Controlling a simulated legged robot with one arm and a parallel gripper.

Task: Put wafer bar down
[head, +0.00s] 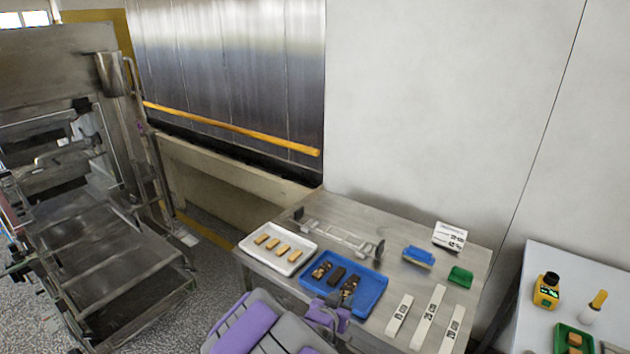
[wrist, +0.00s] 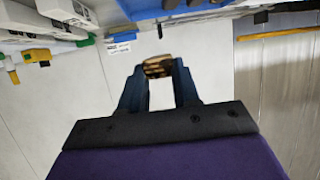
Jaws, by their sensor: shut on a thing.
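My gripper (wrist: 158,75) is shut on a wafer bar (wrist: 157,65), which sits between the two fingertips in the wrist view. The bar is tan with dark brown patches. In the head view my gripper (head: 345,300) is at the front right of the blue tray (head: 313,296). The blue tray holds a patchy brown-and-tan bar (head: 321,270) and a dark brown bar (head: 338,276). A patchy bar (head: 349,286) at my fingers looks like the held one; whether it touches the tray I cannot tell.
A white tray (head: 262,258) with several plain tan bars stands left of the blue tray. To the right lie white labelled strips (head: 428,318), a blue block (head: 418,256), a green tray (head: 460,277) and a sign (head: 449,236). A second table (head: 590,275) stands at far right.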

